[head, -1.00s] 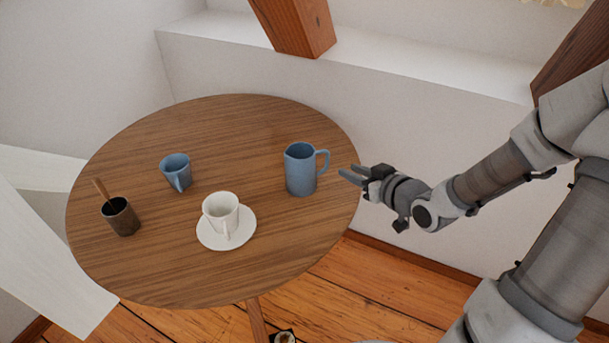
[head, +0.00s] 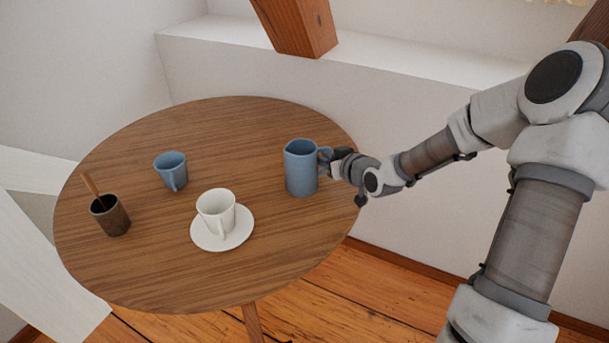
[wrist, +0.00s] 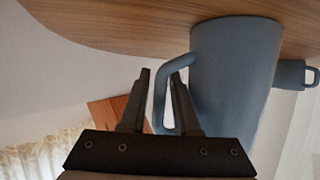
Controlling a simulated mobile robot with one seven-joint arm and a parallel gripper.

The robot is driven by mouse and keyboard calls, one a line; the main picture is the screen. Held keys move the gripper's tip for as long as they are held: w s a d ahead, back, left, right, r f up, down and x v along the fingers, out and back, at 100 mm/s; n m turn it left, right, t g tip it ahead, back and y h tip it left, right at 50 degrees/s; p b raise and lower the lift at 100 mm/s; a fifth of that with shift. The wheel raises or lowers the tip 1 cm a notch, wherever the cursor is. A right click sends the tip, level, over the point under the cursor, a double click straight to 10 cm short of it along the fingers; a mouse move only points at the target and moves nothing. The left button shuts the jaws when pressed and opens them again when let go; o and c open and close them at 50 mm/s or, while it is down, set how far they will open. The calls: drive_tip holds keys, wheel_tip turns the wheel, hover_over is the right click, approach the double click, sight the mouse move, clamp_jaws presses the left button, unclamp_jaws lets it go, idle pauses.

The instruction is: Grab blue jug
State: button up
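The blue jug (head: 300,170) stands upright near the right edge of the round wooden table, its handle (head: 325,157) facing right toward my gripper (head: 328,163). In the wrist view the jug (wrist: 235,75) appears upside down, beside my gripper (wrist: 160,76). The fingers are apart, with the jug's handle (wrist: 161,100) between them. One finger lies at the handle's opening and the other outside it. A gap shows between the outer finger and the handle. In the head view the fingertips are partly hidden at the handle.
The wooden table (head: 270,245) also holds a small blue cup (head: 171,172), a white cup (head: 215,208) on a saucer (head: 207,240), and a dark cup (head: 111,218) with a wooden stick in it. A wall ledge (head: 420,75) runs behind. Bare tabletop surrounds the jug's left side.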

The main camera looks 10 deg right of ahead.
drive_tip(key=shift+w+a, duration=0.1)
drive_tip(key=shift+w, duration=0.05)
clamp_jaws()
idle(1.4)
